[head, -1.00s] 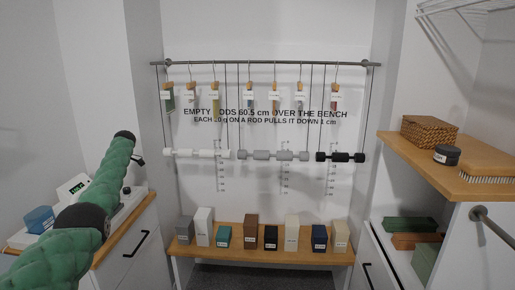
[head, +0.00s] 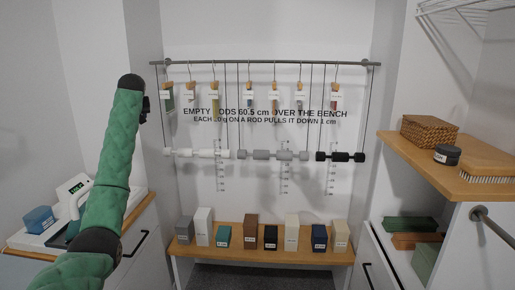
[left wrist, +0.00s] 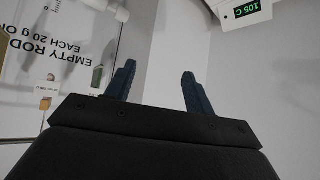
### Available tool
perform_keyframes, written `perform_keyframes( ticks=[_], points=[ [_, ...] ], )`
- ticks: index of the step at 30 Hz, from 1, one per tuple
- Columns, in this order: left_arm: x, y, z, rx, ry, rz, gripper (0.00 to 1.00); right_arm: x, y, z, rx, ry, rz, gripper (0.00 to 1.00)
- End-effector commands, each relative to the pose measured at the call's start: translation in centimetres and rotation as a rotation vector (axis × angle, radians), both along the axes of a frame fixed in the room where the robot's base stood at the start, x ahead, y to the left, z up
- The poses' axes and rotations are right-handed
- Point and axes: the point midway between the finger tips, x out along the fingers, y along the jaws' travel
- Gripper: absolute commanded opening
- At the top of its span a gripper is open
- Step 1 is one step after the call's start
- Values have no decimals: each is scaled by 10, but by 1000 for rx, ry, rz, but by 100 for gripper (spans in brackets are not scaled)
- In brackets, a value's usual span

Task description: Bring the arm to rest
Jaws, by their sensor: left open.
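My left arm rises on the left of the head view, its green forearm nearly upright. My left gripper shows there only as a small dark part (head: 146,106) beside the top of the arm, left of the hanging rods. In the left wrist view my left gripper (left wrist: 160,82) has its two dark blue fingers spread apart, with nothing between them. A white device with a green display reading 105 C (left wrist: 245,11) is at the top right of that view, apart from the fingers. My right gripper is in neither view.
A wooden bench (head: 262,257) holds several labelled blocks. White (head: 196,153), grey (head: 272,155) and black (head: 341,157) rods hang above it. The left counter holds a blue block (head: 40,219). A wooden shelf (head: 425,170) on the right carries a basket (head: 429,132).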

Motion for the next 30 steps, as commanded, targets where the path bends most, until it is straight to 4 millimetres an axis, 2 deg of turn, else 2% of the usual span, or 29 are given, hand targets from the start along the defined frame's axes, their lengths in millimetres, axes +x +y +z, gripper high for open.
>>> perform_keyframes(
  ticks=[1, 3, 8, 12, 20, 30],
  points=[
    [-6, -18, -10, 37, -14, -57, 54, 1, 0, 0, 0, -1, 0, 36],
    [-16, -39, -21, 83, -30, -122, 54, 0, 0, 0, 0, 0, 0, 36],
    [-40, -82, -57, 161, -53, -245, 54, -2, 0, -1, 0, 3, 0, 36],
    [-65, -116, -96, 202, -63, -330, 54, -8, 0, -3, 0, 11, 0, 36],
    [-120, -170, -175, 226, -65, -447, 54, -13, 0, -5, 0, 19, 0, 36],
    [-207, -224, -281, 184, -35, -543, 54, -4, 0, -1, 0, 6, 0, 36]
  ],
)
